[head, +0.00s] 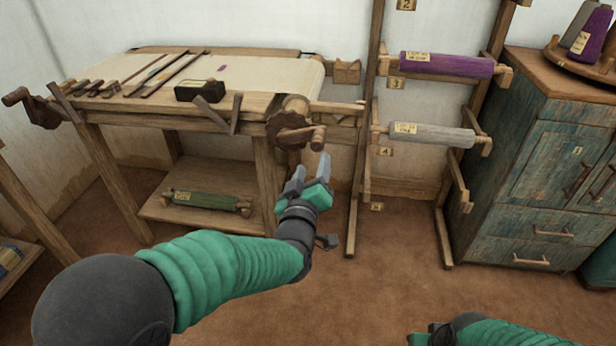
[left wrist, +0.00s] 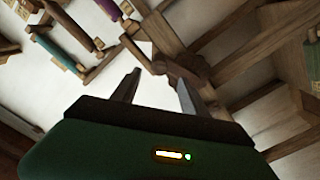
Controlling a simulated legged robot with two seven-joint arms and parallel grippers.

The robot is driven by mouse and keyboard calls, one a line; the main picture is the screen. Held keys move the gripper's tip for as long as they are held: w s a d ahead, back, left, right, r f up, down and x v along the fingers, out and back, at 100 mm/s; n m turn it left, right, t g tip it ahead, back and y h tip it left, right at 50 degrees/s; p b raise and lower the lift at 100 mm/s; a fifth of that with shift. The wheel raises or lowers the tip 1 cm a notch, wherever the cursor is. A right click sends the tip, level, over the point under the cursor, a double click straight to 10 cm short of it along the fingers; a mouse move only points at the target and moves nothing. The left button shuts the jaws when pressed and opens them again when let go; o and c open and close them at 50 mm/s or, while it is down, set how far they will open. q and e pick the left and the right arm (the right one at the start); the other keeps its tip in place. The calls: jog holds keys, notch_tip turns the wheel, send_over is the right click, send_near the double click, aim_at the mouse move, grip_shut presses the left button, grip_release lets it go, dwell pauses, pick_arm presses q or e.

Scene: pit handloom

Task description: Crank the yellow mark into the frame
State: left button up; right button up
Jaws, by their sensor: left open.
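The wooden loom table (head: 225,108) carries pale cloth (head: 262,74) with a small purple mark (head: 222,68) on it. I cannot make out a yellow mark. A dark wooden crank wheel (head: 290,130) with a handle (head: 318,137) is at the table's front right corner. A second crank (head: 30,106) is at the left end. My left gripper (head: 312,176) is open and empty, just below the right crank handle. In the left wrist view its two fingers (left wrist: 158,92) stand apart with wooden parts beyond. My right gripper (head: 422,338) is partly cut off at the bottom edge.
Sticks (head: 150,72) and a black box (head: 200,90) lie on the table. A green roll (head: 200,199) is on the lower shelf. A rack right of the table holds a purple roll (head: 445,65) and a grey roll (head: 430,134). A blue-green cabinet (head: 545,160) stands at right.

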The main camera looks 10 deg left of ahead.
pick_arm(q)
jog(key=s+p, duration=0.1)
jog(key=s, duration=0.5)
jog(key=shift+s+a, duration=0.1)
jog(key=s+a+f+m+g, duration=0.2)
jog(key=s+a+f+g, duration=0.15)
jog(key=f, duration=0.45)
jog(key=s+a+f+m+g, duration=0.3)
jog(key=s+f+g, duration=0.2)
jog(key=f, duration=0.3)
jog(key=s+a+f+m+g+p, duration=0.1)
jog(key=s+a+f+g, duration=0.15)
jog(key=s, duration=0.45)
jog(key=s+a+f+m+g, duration=0.1)
jog(key=s+a+f+g, duration=0.1)
jog(key=s+a+g, duration=0.35)
notch_tip(320, 180, up, 34)
jog(key=s+d+t+p, duration=0.1)
jog(key=d+p, duration=0.1)
jog(key=p, duration=3.2)
jog(key=shift+f+y, duration=0.25)
jog(key=shift+y, duration=0.05)
